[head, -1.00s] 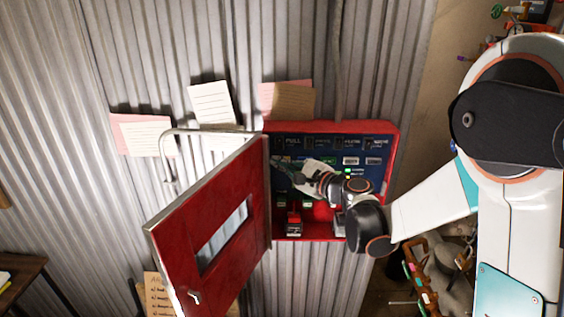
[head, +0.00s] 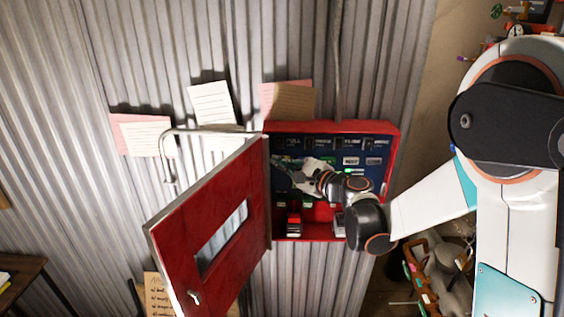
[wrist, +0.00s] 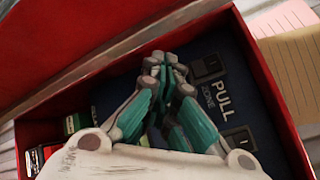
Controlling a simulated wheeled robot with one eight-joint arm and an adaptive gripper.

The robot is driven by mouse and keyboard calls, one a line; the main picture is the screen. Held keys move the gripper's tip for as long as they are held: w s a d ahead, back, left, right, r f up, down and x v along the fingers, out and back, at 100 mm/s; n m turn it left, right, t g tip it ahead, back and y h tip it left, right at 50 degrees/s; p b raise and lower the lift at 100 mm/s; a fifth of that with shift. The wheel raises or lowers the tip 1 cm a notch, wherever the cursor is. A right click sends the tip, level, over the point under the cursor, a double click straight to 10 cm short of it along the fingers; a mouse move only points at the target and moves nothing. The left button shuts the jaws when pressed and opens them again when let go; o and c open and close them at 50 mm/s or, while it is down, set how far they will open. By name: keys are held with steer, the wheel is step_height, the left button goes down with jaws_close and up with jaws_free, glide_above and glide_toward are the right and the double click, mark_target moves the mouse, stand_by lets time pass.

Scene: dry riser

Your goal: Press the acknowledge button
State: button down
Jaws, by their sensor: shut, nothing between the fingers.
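The red cabinet (head: 393,160) stands open on the wall, with a dark blue panel (head: 333,143) inside. My gripper (head: 280,163) is inside it, in front of the panel's left part. In the wrist view my gripper (wrist: 163,68) has its teal and grey fingers together and empty, close to the panel (wrist: 187,52). I cannot tell whether the fingertips touch anything. Beside them are the words "PULL ZONE" and two dark switches (wrist: 208,66). I cannot make out which control is the acknowledge button; my fingers and hand hide part of the panel.
The red cabinet door (head: 178,243) hangs open to the left, with a window and a small handle. Paper notes (head: 210,103) are on the corrugated wall. A green light (head: 349,171) shows near my wrist.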

steer(key=shift+s, duration=0.9)
steer(key=s+b, duration=0.1)
steer(key=s, duration=0.4)
steer(key=shift+a, duration=0.1)
stand_by(0.5)
steer(key=s+d+f+n+g+h+b, duration=0.1)
steer(key=s+d+f+n+h+b, duration=0.3)
steer(key=s, duration=0.5)
steer(key=s+d+f+n+g+h+b, duration=0.2)
steer(key=s+d+f+n+h+b, duration=0.2)
steer(key=s+d, duration=0.5)
steer(key=s+d+f+n+g+h+b, duration=0.2)
steer(key=s+d+f+n, duration=0.4)
steer(key=s+n, duration=0.3)
steer(key=shift+s+d+f+h+b, duration=0.25)
steer(key=shift+s+f+h+b, duration=0.65)
steer(key=shift+h, duration=0.1)
